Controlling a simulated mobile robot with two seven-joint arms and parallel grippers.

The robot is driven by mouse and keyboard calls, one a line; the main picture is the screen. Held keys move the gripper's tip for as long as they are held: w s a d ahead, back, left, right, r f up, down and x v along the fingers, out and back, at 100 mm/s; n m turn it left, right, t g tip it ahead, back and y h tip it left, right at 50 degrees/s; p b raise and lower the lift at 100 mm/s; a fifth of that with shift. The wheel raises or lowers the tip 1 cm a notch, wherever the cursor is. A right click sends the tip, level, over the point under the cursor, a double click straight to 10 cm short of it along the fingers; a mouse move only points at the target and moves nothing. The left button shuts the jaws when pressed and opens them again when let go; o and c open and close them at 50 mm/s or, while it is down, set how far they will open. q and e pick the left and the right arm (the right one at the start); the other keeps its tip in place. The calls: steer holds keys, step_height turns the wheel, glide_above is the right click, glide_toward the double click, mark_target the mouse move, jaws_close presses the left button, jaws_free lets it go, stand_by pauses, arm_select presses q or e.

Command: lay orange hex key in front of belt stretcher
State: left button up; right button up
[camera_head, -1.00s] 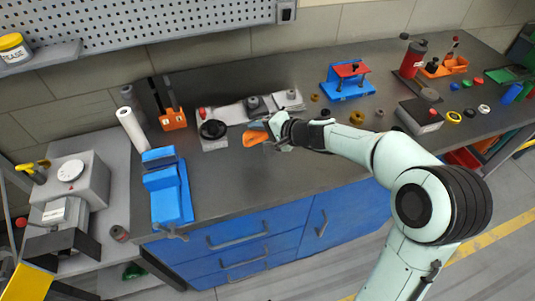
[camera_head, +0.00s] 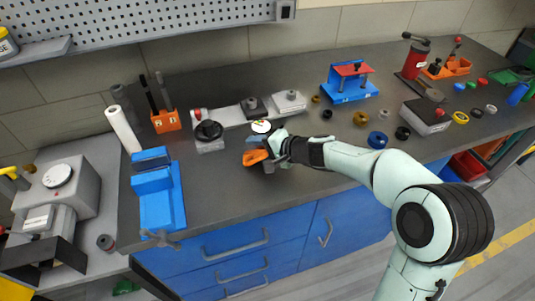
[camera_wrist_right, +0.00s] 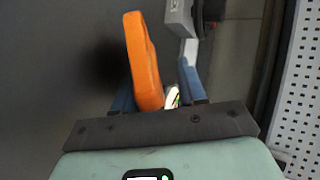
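The orange hex key (camera_head: 255,157) is at my right gripper (camera_head: 262,146), above the worktop. A long grey device with a black knob (camera_head: 208,131) and dark blocks, which looks like the belt stretcher, lies along the back of the bench. My right gripper is just in front of its middle. Whether the key touches the worktop is hard to tell. My left gripper is out of view.
A blue vise (camera_head: 158,200) stands at the left and an orange tool holder (camera_head: 166,121) behind it. A blue fixture with a red top (camera_head: 348,85) stands at the back. Small rings (camera_head: 377,139) lie to the right. The worktop's front middle (camera_head: 225,190) is clear.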

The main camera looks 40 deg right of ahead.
steer(key=shift+p+v, duration=0.5)
steer(key=shift+v, duration=3.55)
steer(key=shift+r, duration=0.1)
step_height(320, 180, up, 7)
steer(key=s+p, duration=0.2)
steer(key=p, duration=0.3)
steer(key=shift+s+d, duration=0.2)
steer(key=shift+d, duration=0.25)
